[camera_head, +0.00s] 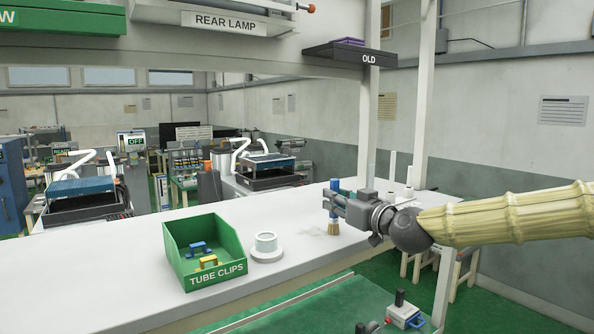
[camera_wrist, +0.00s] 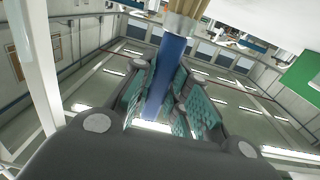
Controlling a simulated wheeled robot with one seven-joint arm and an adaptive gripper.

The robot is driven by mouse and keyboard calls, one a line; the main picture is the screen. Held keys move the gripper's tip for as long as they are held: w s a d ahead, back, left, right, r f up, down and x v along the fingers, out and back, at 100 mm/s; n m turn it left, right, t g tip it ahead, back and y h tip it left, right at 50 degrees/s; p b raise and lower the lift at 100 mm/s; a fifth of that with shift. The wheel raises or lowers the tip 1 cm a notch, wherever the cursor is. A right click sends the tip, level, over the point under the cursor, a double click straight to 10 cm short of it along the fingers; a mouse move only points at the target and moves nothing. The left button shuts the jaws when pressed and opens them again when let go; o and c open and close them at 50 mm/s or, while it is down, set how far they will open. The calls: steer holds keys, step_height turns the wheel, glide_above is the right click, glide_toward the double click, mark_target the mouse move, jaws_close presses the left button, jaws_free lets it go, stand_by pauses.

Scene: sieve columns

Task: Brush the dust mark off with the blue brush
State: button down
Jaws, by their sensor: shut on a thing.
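My gripper (camera_head: 333,203) is shut on the blue brush (camera_head: 335,186), at the right part of the white bench. The brush is upright, with its tan bristles pointing down close to the bench top; I cannot tell if they touch it. In the wrist view, the blue handle (camera_wrist: 167,75) runs between the finger pads, with the metal collar and bristles at the top edge. A faint greyish dust mark (camera_head: 311,231) lies on the bench just left of the bristles.
A green TUBE CLIPS bin (camera_head: 216,277) holds a blue and a yellow clip. A white round holder (camera_head: 266,247) stands between the bin and the dust mark. White upright tubes (camera_head: 392,166) stand behind my gripper. A pale post (camera_head: 367,125) rises at the bench's back.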

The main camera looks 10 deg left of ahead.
steer(key=shift+w+d+f, duration=0.1)
steer(key=shift+w+d, duration=0.4)
steer(key=shift+d, duration=0.1)
step_height(320, 180, up, 8)
steer(key=p, duration=0.2)
steer(key=shift+w+d, duration=0.15)
steer(key=shift+w, duration=0.05)
stand_by(0.4)
